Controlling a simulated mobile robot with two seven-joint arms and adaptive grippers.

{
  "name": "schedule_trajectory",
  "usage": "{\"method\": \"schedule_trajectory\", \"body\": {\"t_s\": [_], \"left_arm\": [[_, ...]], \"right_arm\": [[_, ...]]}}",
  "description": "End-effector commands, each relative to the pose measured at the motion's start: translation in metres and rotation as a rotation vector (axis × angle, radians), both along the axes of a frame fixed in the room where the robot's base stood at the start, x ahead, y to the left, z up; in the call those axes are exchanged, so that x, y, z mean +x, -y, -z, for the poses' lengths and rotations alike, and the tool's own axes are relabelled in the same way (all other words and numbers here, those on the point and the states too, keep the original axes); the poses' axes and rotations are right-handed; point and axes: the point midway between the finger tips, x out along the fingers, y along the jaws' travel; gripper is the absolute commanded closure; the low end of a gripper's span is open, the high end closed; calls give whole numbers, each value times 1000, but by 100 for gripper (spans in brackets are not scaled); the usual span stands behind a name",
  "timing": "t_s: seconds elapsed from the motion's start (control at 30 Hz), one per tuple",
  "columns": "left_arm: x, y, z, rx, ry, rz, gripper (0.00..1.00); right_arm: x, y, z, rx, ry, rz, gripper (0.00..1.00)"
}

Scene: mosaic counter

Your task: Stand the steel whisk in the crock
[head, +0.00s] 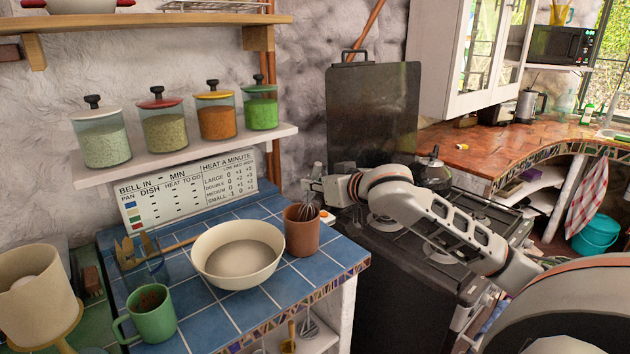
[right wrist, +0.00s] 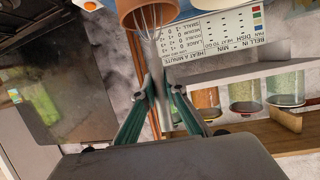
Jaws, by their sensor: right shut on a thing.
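The terracotta crock (head: 301,238) stands on the blue-tiled counter (head: 205,306), to the right of a cream bowl. The steel whisk (head: 309,212) has its wire end down at the crock's mouth; how deep it reaches is hidden. In the right wrist view, the whisk's wires (right wrist: 148,17) show against the crock (right wrist: 128,10), and its handle runs back between my fingers. My right gripper (head: 316,187) is above the crock, shut on the whisk handle; its fingers also show in the right wrist view (right wrist: 161,88). My left gripper is not in view.
The cream bowl (head: 238,235) is close to the crock's left. A green mug (head: 152,315) and wooden utensils in a glass (head: 152,268) stand further left. A printed chart (head: 190,190) leans behind. A black stove (head: 400,245) is to the right.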

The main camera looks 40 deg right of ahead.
Motion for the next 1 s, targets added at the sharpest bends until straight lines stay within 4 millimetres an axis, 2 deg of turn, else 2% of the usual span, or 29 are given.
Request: {"method": "schedule_trajectory", "body": {"t_s": [0.37, 0.4, 0.47, 0.7, 0.73, 0.83, 1.0], "left_arm": [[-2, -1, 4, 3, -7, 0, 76], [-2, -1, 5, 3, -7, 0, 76], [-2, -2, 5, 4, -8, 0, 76], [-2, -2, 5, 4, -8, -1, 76], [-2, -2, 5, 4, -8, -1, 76], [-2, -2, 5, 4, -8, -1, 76], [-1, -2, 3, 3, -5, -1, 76]], "right_arm": [[1, 0, 2, -1, 1, 0, 100], [1, 0, 2, -1, 1, 0, 83], [1, 0, 2, -1, 1, 0, 69], [1, 0, 2, -1, 1, 0, 69], [1, 0, 2, -1, 0, 0, 66], [1, 0, 2, -1, 0, 0, 43], [1, 0, 2, -1, 0, 0, 41]]}}
